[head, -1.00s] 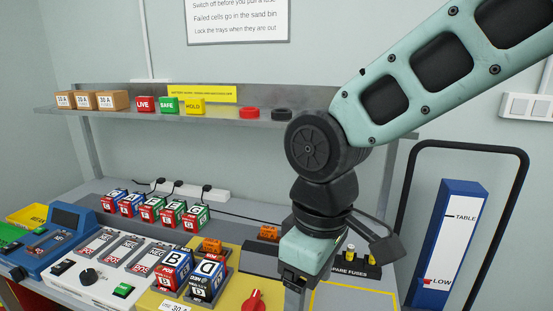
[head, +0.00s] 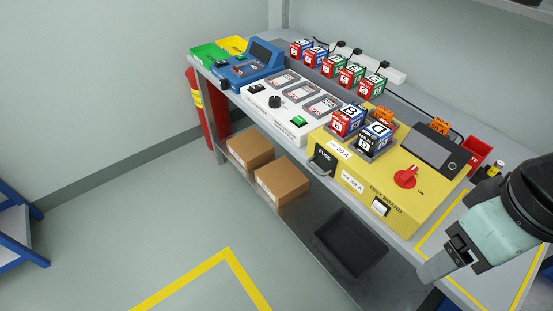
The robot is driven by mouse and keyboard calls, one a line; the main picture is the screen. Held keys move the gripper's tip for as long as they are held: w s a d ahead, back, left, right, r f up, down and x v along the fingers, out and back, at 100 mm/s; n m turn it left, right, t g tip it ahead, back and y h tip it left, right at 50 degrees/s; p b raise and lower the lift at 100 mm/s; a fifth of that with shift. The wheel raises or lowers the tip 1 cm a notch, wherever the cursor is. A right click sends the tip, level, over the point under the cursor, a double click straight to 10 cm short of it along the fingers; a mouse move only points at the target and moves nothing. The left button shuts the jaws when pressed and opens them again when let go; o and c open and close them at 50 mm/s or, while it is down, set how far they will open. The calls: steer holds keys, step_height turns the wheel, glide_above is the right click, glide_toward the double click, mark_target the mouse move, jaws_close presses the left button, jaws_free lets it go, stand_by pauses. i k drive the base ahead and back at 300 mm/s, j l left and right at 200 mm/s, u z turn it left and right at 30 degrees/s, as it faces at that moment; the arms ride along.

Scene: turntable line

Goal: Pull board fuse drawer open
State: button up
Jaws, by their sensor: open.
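The yellow test board (head: 398,206) stands on the workbench. Its sloped front carries a dark handle (head: 320,166) beside the word FUSE, which marks the fuse drawer; the drawer looks flush with the front. A red rotary switch (head: 405,177) and a white rocker switch (head: 380,207) sit to its right. Two battery cubes, B (head: 347,121) and D (head: 375,137), sit in holders on top of the board. My gripper (head: 440,270) is at the lower right, over the bench's front edge, well apart from the handle. It is open and holds nothing visible; its fingers are seen edge-on.
A white charger (head: 262,108) and blue tester (head: 240,70) stand left of the board. Several battery cubes (head: 350,74) line the back. Two cardboard boxes (head: 282,180) and a black tray (head: 350,243) are on the lower shelf. The floor in front is clear.

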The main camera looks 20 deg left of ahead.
mark_target(323, 159)
steer(key=u, duration=0.75)
steer(key=i+j, duration=0.15)
